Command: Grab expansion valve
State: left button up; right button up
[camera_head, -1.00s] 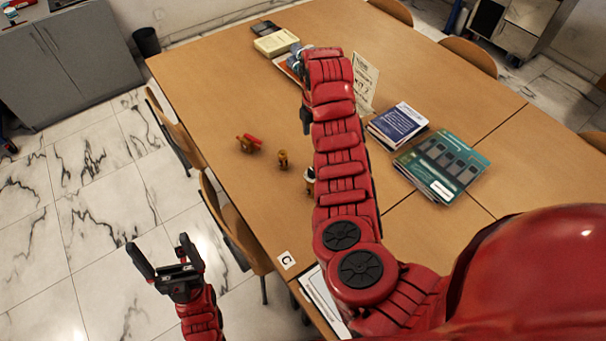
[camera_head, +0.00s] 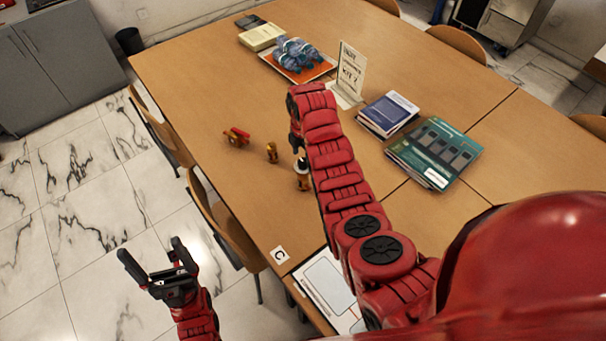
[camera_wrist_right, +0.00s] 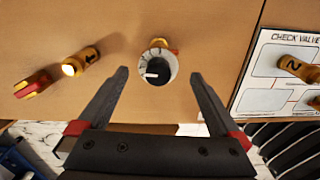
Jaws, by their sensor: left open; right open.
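Three brass fittings stand on the table: one with a red handle (camera_head: 237,137), a small plain one (camera_head: 271,152) and one with a black-and-white round top (camera_head: 302,172). No label shows which is the expansion valve. In the right wrist view, the round-topped fitting (camera_wrist_right: 158,66) lies just ahead of and between the open, empty fingers of my right gripper (camera_wrist_right: 159,76). My left gripper (camera_head: 149,250) is open and empty over the floor, off the table.
A white card reading "CHECK VALVE" (camera_wrist_right: 272,92) with brass parts on it lies right in the wrist view. Books (camera_head: 435,150), a sign stand (camera_head: 348,75) and an orange tray (camera_head: 322,69) with a blue bundle are further back. Chairs line the left edge.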

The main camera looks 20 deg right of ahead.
aim_at(303, 161)
jog(key=shift+f+p, duration=0.65)
jog(key=shift+f, duration=1)
jog(key=shift+w, duration=0.1)
grip_shut()
